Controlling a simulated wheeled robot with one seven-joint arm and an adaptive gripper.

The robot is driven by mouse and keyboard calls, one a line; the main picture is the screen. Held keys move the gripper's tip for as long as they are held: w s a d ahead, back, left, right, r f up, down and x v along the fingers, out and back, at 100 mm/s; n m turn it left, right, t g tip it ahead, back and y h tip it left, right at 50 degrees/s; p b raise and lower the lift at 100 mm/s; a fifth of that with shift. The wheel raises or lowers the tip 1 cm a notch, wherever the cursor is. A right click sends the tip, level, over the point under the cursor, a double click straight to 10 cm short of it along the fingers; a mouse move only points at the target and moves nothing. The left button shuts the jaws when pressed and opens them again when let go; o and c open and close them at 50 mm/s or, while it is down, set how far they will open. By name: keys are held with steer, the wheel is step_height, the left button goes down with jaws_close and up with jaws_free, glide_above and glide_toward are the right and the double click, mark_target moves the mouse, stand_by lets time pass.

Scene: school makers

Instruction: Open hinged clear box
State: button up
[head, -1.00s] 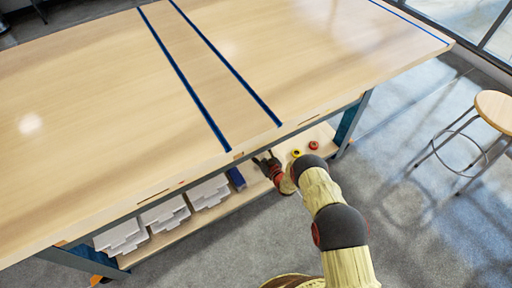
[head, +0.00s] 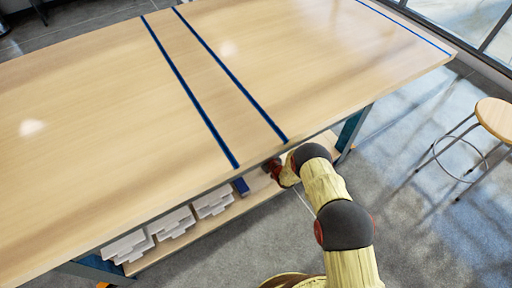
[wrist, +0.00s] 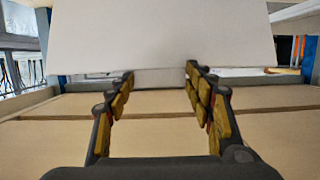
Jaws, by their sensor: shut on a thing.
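In the wrist view, my gripper (wrist: 160,76) points forward at a large pale, opaque-looking panel (wrist: 160,35) that fills the top of the view. The fingers stand apart, one on each side of a narrow pale part below the panel's lower edge, and they are shut on it. I take this to be the box, but no hinge or clear wall can be made out. In the head view, my gripper reaches under the table's front edge, and its fingertips and the box are hidden.
The wooden table (head: 110,100) with blue stripes overhangs the lower shelf (head: 215,218). White stepped bins (head: 172,222) and a blue item (head: 241,186) are on the shelf, left of my arm. A stool (head: 494,118) stands at the right, with open floor between it and the table.

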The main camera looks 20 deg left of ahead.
steer(key=shift+w+a+r, duration=0.2)
steer(key=shift+w+a, duration=0.15)
steer(key=shift+a, duration=0.05)
steer(key=o, duration=1.6)
steer(key=shift+o, duration=0.5)
steer(key=s+d, duration=0.8)
steer(key=d, duration=0.2)
steer(key=shift+s+r, duration=0.15)
steer(key=shift+s, duration=0.1)
